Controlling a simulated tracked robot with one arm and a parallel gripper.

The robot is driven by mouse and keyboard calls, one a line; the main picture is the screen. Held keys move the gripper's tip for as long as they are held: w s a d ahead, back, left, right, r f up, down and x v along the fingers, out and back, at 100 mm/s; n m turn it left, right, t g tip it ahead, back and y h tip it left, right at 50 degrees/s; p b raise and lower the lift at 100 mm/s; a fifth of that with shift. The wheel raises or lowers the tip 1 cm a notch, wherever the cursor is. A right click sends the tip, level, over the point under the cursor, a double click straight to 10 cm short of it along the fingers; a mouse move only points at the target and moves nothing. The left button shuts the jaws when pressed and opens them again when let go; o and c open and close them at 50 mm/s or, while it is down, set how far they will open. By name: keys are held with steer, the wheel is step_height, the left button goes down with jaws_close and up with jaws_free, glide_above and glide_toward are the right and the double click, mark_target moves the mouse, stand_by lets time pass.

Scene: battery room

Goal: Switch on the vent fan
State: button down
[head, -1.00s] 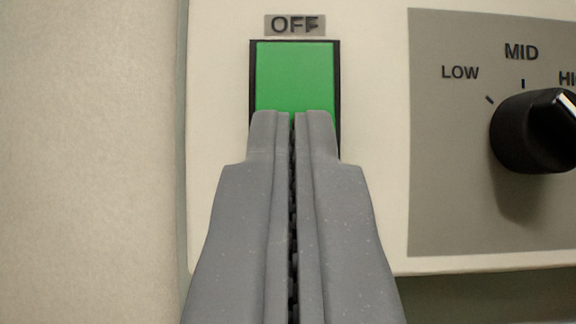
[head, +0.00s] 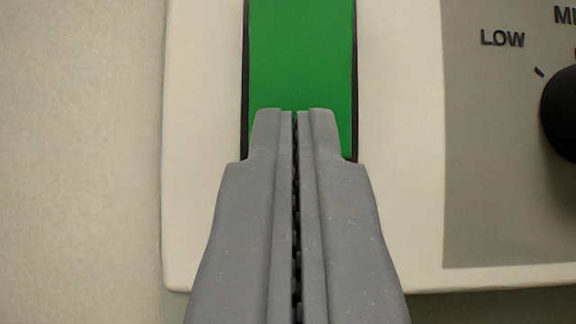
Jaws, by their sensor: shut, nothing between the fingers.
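The green rocker switch (head: 301,55) in its black frame sits on a cream control panel (head: 205,130). Its top end and the OFF label are outside the view now. My gripper (head: 295,112) is shut and empty, its fingertips in front of the lower part of the green rocker. The fingers hide the rocker's lower end. I cannot tell whether the fingertips touch it.
A black knob (head: 562,110) on a grey plate (head: 480,180) is at the right, cut by the picture edge, with a LOW mark and part of another label above it. A plain beige wall (head: 80,160) is on the left. The panel's lower edge shows near the bottom.

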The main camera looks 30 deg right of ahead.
steer(key=shift+s+r, duration=0.1)
steer(key=shift+r, duration=0.05)
steer(key=shift+a, duration=0.1)
steer(key=shift+s+a, duration=0.2)
steer(key=v, duration=1.2)
steer(key=shift+s+f, duration=0.15)
steer(key=shift+f, duration=0.25)
